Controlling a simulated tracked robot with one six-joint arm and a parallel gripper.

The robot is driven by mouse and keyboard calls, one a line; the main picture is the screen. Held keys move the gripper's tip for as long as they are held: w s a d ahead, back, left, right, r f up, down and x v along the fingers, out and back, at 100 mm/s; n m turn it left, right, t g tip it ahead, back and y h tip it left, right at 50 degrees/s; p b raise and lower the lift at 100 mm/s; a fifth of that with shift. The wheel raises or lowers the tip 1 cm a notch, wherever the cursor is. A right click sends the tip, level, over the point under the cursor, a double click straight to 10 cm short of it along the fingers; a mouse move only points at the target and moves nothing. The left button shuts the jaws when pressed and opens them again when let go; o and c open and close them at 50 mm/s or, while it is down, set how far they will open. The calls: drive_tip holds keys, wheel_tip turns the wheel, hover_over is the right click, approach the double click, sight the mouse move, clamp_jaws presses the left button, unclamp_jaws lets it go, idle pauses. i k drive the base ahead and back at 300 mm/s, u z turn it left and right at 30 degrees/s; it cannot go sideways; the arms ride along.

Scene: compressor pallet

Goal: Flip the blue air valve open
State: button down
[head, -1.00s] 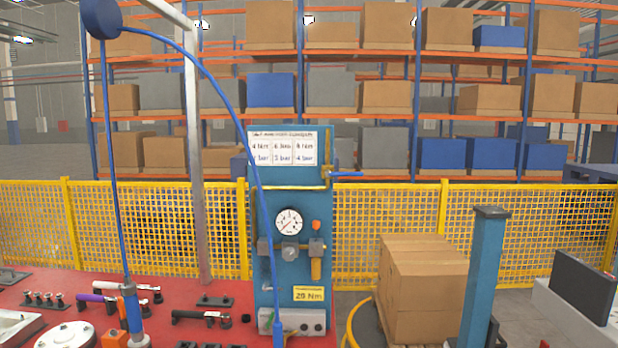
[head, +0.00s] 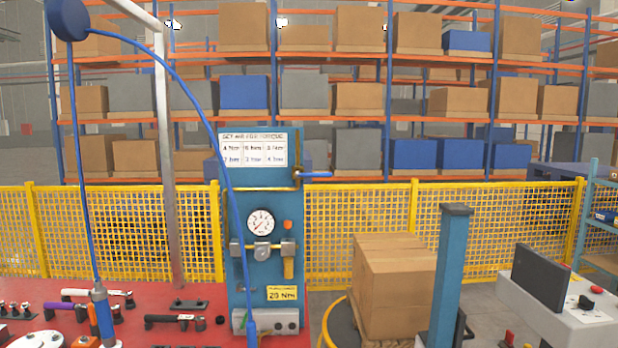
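The blue air valve's lever (head: 316,174) shows in the head view at the upper right edge of a blue panel (head: 236,213). The lever lies about level and points right, past the panel's edge. Its brass body (head: 297,176) joins a yellow pipe that runs across the panel. A round white gauge (head: 261,222) sits below it, with a brass and grey regulator (head: 262,250) under the gauge. My gripper is not in view.
A red table (head: 150,311) with tools stands at the lower left. A blue hose (head: 207,90) hangs from an overhead reel in front of the panel. Cartons (head: 395,290) and a capped blue post (head: 449,270) stand to the right. A yellow mesh fence (head: 345,232) runs behind.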

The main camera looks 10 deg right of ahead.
sight(297, 174)
drive_tip(key=z, duration=0.05)
drive_tip(key=i, duration=1)
drive_tip(key=u, duration=0.25)
drive_tip(key=k, duration=0.65)
drive_tip(key=u, duration=0.65)
drive_tip(key=k, duration=0.7)
drive_tip(key=u, duration=0.55)
drive_tip(key=i, duration=1.8)
drive_tip(key=z, duration=0.5)
